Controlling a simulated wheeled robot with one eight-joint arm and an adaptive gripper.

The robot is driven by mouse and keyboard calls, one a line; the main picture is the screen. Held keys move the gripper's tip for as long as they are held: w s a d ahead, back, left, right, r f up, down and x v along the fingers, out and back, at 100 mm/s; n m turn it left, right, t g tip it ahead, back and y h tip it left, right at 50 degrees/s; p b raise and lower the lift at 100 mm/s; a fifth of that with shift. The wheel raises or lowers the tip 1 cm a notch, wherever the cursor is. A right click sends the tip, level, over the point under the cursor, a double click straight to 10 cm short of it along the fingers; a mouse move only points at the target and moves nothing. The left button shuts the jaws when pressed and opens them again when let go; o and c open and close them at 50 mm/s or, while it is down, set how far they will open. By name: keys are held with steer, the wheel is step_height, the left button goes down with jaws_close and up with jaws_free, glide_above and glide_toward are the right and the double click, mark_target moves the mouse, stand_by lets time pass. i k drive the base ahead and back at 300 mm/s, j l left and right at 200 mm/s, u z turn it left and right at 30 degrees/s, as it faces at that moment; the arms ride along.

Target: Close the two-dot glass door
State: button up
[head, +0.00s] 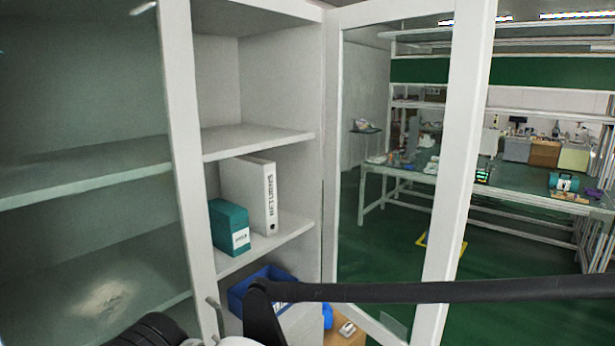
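A white cabinet with two framed glass doors stands in front of me. The right glass door (463,150) is swung wide open, with its hinge side at the cabinet's right wall. The workshop shows through its glass. The left glass door (186,150) stands across the left part of the cabinet, and shelves show behind its glass. A small grey handle (214,314) shows low on its frame. I see no dots on either door, so I cannot tell which is the two-dot one. My gripper's fingertips are not in view.
The open bay holds a white binder (250,195), a teal box file (229,227) and a blue bin (258,286). A dark bar crosses the lower right, overlapping the right door. Workbenches (405,175) stand beyond; green floor (520,265) lies clear at right.

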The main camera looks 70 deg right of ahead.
mark_target(474, 20)
steer(key=k+l+u, duration=0.2)
steer(key=u, duration=0.2)
steer(key=k+l+u, duration=0.25)
steer(key=u, duration=0.15)
steer(key=k+l+u, duration=0.15)
steer(key=k+u, duration=0.4)
steer(key=u, duration=0.3)
steer(key=k+l+z, duration=0.1)
steer(key=k+z, duration=0.2)
steer(key=k, duration=0.2)
steer(key=k+l+z, duration=0.25)
steer(key=k, duration=0.25)
steer(key=k+l+z, duration=0.3)
steer(key=k, duration=0.15)
